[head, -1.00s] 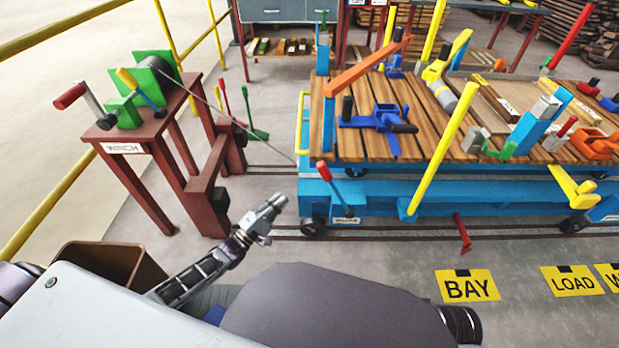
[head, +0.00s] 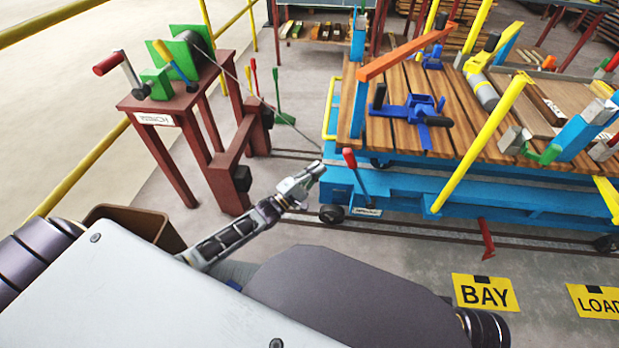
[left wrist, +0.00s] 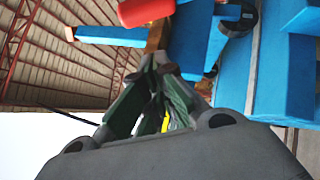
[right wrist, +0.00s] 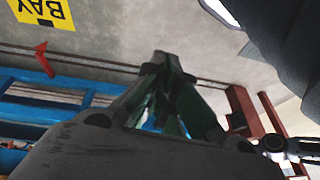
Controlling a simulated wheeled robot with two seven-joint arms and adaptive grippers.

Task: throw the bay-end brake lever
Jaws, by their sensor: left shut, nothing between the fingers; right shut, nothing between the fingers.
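The brake lever with a red grip (head: 350,158) stands on the near left end of the blue cart (head: 400,190), above a small white label, and leans up and left. My left gripper (head: 315,170) is shut and empty, just left of and slightly below the red grip. In the left wrist view the red grip (left wrist: 145,11) is just beyond the shut fingertips (left wrist: 160,62), and a gap seems to remain. Contact cannot be judged for sure. My right gripper (right wrist: 165,62) shows only in the right wrist view, shut and empty, with open floor beyond it.
A dark red winch stand (head: 180,105) with a green winch is at the left. Green and red floor levers (head: 277,95) stand behind it. A yellow rail (head: 330,110) edges the cart. A red floor pedal (head: 486,238) and the BAY sign (head: 485,293) lie in front.

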